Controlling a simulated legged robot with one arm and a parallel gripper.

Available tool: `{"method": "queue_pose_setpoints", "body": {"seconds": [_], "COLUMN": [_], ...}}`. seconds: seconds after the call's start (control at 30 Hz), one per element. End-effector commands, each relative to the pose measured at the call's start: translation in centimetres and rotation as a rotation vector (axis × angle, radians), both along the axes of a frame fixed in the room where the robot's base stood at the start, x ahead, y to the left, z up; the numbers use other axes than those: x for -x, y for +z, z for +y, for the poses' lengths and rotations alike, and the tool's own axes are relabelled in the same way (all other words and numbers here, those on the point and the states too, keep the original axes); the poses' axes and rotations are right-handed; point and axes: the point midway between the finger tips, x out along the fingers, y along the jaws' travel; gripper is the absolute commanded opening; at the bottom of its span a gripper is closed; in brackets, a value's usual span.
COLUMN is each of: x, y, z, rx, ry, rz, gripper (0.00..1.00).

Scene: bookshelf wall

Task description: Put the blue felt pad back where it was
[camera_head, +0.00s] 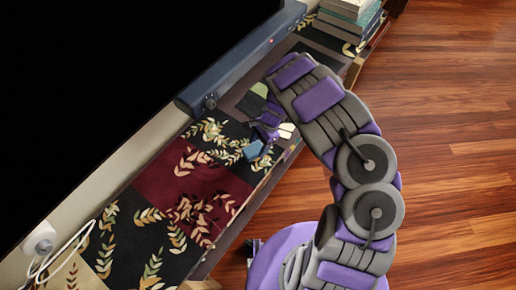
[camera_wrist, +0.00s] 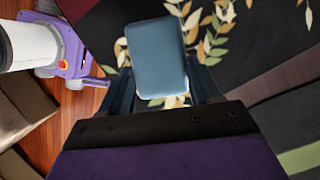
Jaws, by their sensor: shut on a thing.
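The blue felt pad (camera_wrist: 157,58) is a small blue-grey rounded block, upright in the middle of the wrist view. My gripper (camera_wrist: 160,90) has a dark finger at each side of the pad and is shut on it. In the head view the pad (camera_head: 254,149) shows at the end of my gripper (camera_head: 264,137), over the black leaf-patterned part of the patchwork runner (camera_head: 178,188). I cannot tell whether the pad touches the cloth.
A long dark blue-grey bar (camera_head: 228,62) edges the black screen (camera_head: 110,80) along the shelf's left side. Stacked books (camera_head: 350,15) stand at the far end. A white cable (camera_head: 68,247) lies at the near left. Wooden floor (camera_head: 450,150) is open at right.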

Motion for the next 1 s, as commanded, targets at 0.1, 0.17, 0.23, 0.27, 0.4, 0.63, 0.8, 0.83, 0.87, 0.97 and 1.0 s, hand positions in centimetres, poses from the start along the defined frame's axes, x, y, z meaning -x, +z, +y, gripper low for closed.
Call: {"method": "queue_pose_setpoints", "body": {"seconds": [0.1,0.17,0.23,0.27,0.4,0.63,0.8,0.83,0.87,0.97,1.0], "x": [0.0,0.0,0.0,0.0,0.0,0.0,0.0,0.0,0.0,-0.1,-0.2], "y": [-2.3,-2.6,-2.6,-2.6,-2.5,-2.5,-2.5,-2.5,-2.4,-1.9,-1.5], "z": [0.0,0.1,0.2,0.2,0.2,0.2,0.2,0.1,0.1,0.0,-0.1], "rx": [-0.002,-0.002,-0.001,-0.001,0.0,-0.001,-0.001,-0.001,-0.001,0.0,0.0], "ry": [0.002,0.001,0.001,0.001,0.002,0.001,0.001,0.001,0.001,0.001,0.001], "rz": [0.0,-0.001,-0.001,-0.001,-0.001,-0.001,-0.001,-0.001,-0.001,-0.002,-0.002], "gripper": [0.34,0.34,0.35,0.35,0.67,0.89,0.89,0.89,0.89,0.89,0.89]}}
